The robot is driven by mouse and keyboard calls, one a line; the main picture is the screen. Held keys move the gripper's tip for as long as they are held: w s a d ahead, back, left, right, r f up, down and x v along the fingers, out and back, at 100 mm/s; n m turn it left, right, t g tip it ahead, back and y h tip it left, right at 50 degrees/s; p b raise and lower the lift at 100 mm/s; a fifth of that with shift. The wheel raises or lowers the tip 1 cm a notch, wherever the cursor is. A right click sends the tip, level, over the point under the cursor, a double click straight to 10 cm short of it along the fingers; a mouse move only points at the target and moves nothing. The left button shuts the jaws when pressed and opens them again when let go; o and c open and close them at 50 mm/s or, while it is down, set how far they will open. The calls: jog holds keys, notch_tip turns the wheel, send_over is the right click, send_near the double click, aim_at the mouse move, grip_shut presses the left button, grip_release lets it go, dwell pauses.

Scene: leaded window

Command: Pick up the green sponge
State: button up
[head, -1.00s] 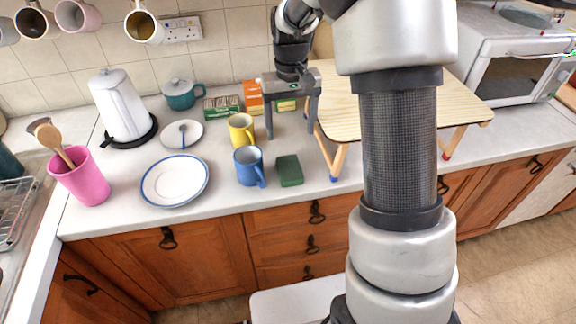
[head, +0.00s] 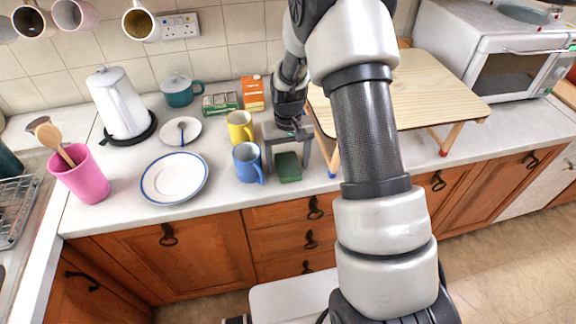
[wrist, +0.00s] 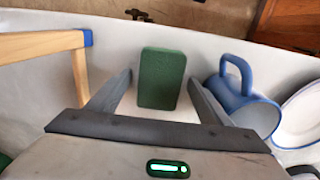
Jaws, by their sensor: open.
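The green sponge (head: 288,167) lies on the worktop near its front edge, just right of the blue mug (head: 247,162). It also shows in the wrist view (wrist: 162,78), upright in the picture and between the lines of my two fingers. My gripper (head: 288,172) is open, with one finger on each side of the sponge in the head view. In the wrist view my gripper (wrist: 160,85) has nothing between its fingers but the sponge's near part, and a gap shows on both sides. I cannot tell how high the fingertips are above the worktop.
The blue mug (wrist: 242,100) stands close to one finger in the wrist view. A yellow mug (head: 240,127) is behind it. The wooden stand's leg (head: 333,158) is close on the right. A blue-rimmed plate (head: 175,178) lies to the left.

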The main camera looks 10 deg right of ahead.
aim_at(288, 163)
jog(key=c, duration=1.2)
notch_tip(288, 163, up, 10)
jog(key=shift+b, duration=0.3)
